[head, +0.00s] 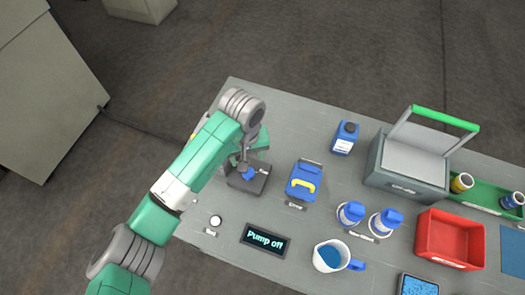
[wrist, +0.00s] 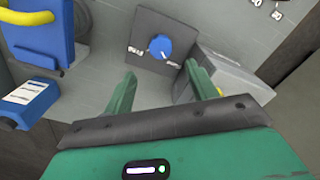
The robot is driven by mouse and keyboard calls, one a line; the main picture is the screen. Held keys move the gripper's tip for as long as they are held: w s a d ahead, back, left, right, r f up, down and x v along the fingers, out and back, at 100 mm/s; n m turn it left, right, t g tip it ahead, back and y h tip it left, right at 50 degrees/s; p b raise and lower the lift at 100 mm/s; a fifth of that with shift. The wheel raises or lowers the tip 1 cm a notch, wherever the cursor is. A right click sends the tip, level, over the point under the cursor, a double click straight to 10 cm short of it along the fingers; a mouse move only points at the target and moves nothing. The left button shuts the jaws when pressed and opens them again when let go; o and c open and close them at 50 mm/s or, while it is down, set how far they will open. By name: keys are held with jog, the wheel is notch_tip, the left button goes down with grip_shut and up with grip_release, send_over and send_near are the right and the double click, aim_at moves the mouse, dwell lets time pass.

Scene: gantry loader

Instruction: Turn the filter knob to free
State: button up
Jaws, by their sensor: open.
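The filter knob is a blue round knob (wrist: 160,47) on a dark square plate (wrist: 141,29) in the wrist view. A white pointer mark shows on the knob, and small white labels sit on the plate to either side, too small to read surely. In the head view the knob (head: 248,174) is partly covered by my arm. My gripper (wrist: 160,84) is open and empty, with its two green fingers apart. The knob appears beyond the fingertips, between their lines, and I see no contact.
A blue box with a yellow handle (head: 302,183) stands right of the knob plate. A display reading "Pump off" (head: 265,240) and a white round button (head: 215,221) lie nearer the front. Blue-and-white bottles, a jug (head: 330,257) and a red bin (head: 447,240) stand farther right.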

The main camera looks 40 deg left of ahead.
jog(key=f+b, duration=0.1)
jog(key=f, duration=0.4)
jog(key=f+b, duration=0.1)
jog(key=f, duration=0.1)
jog(key=shift+s+d+f+b, duration=0.15)
jog(key=shift+s+f+b, duration=0.15)
jog(key=shift+f+b, duration=0.05)
jog(key=c, duration=1)
jog(key=shift+r+p, duration=0.15)
jog(key=shift+p, duration=0.2)
